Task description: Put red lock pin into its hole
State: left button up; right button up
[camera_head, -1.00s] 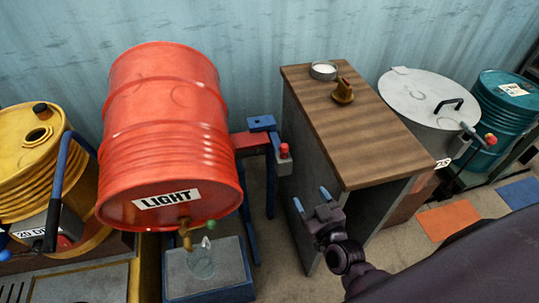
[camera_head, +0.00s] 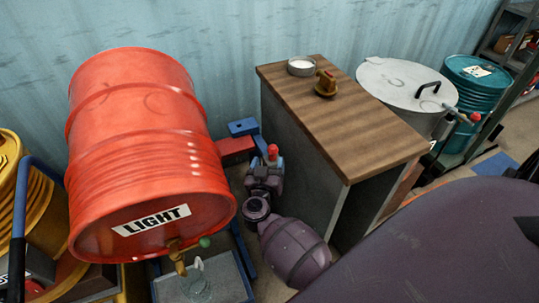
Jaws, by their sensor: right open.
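The red lock pin (camera_head: 273,150) stands upright beside the blue and red stand of the tilted red drum marked LIGHT (camera_head: 145,140). My right gripper (camera_head: 270,160) is open at the pin, with its blue fingertips close about it. I cannot tell whether the fingers touch the pin. The gripper body hides the pin's lower part and the grey block under it, so its hole does not show. My left gripper is not in view.
A wooden-topped cabinet (camera_head: 340,105) stands just right of my right gripper, with a white-filled dish (camera_head: 301,66) and a brass piece (camera_head: 325,84) on top. A grey lidded drum (camera_head: 400,82) is farther right.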

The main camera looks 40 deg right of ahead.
aim_at(273, 146)
jog(key=shift+x, duration=1.4)
jog(key=b+x, duration=0.1)
jog(key=x, duration=0.3)
jog(key=shift+d+b, duration=0.15)
jog(key=shift+b, duration=0.2)
jog(key=shift+w+d+r, duration=0.1)
jog(key=shift+w+d, duration=0.05)
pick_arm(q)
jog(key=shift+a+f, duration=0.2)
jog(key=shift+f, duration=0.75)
pick_arm(e)
jog(key=shift+r, duration=0.15)
